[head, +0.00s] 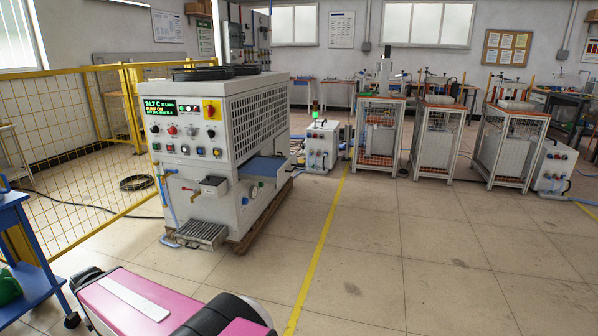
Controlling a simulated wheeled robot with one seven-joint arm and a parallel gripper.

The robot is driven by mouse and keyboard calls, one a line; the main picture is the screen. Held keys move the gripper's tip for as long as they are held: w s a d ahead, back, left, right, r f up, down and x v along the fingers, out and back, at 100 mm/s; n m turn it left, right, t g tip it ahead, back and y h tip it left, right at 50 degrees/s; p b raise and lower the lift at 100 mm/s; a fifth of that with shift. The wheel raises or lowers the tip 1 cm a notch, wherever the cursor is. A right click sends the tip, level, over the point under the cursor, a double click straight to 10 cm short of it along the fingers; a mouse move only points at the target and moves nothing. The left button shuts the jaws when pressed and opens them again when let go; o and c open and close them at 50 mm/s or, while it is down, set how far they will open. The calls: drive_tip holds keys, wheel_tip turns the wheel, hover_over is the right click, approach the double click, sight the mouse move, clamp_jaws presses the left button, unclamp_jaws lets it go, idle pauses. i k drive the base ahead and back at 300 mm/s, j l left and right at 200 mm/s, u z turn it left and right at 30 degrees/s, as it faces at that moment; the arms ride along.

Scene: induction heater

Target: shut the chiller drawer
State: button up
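The chiller (190,135) is a white cabinet with a lit display and buttons, standing left of centre. On its right side, below the vent grille, a blue-topped part (265,167) juts out; it looks like a drawer standing open, but I cannot be sure. A slatted metal tray (202,233) juts out low at the front. My gripper is not in view. A pink and black part of my arm shows at the bottom left, well apart from the chiller.
A yellow mesh fence (60,130) stands behind and left of the chiller. A blue cart (25,260) is at the left edge. A hose (137,183) lies on the floor. Caged stations (440,130) line the back right. The floor at centre and right is clear.

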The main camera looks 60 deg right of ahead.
sight(267, 169)
drive_tip(key=k+l+z, duration=0.2)
drive_tip(key=z, duration=1.1)
drive_tip(key=i+l, duration=1)
drive_tip(key=i, duration=0.25)
drive_tip(key=i+l+z, duration=0.1)
drive_tip(key=i+l, duration=0.9)
drive_tip(key=i, duration=0.25)
drive_tip(key=l, duration=0.15)
drive_tip(key=j, duration=0.15)
